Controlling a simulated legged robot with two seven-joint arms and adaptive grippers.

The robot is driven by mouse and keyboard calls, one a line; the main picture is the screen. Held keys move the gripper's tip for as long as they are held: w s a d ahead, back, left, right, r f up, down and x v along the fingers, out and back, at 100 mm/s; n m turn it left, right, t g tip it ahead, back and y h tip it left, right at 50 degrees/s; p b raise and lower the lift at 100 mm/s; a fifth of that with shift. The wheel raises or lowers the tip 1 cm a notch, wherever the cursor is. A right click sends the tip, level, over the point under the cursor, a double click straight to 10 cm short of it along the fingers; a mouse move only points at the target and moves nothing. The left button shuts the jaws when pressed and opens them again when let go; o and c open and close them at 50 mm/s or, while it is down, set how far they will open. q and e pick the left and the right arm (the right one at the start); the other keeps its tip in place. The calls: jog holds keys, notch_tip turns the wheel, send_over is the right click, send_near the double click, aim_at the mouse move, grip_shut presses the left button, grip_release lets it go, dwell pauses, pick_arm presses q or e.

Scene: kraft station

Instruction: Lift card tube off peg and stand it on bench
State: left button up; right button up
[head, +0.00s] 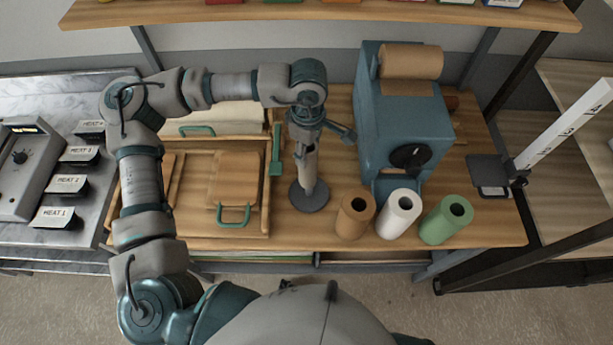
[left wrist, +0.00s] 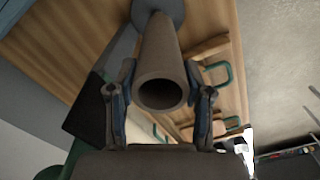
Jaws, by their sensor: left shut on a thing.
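The card tube (head: 307,165) is a slim brown-grey cylinder. It stands roughly upright above the round dark base (head: 309,196) of the peg on the bench (head: 290,227). My left gripper (head: 305,137) comes from above and is shut on the tube near its upper end. In the left wrist view the tube's open, hollow end (left wrist: 162,92) faces the camera, with the fingers of the left gripper (left wrist: 160,98) on either side. The peg's shaft is hidden, and I cannot tell how far the tube is around it. My right gripper is not in view.
A blue dispenser (head: 400,125) with a brown paper roll stands right of the tube. Brown (head: 354,222), white (head: 398,220) and green (head: 440,226) rolls stand at the front. A wooden tray (head: 262,225) is to the left. Bare bench lies just before the base.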

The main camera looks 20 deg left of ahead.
pick_arm(q)
notch_tip(320, 180, up, 8)
jog(key=p, duration=0.4)
jog(key=shift+r, duration=0.15)
dwell(0.3)
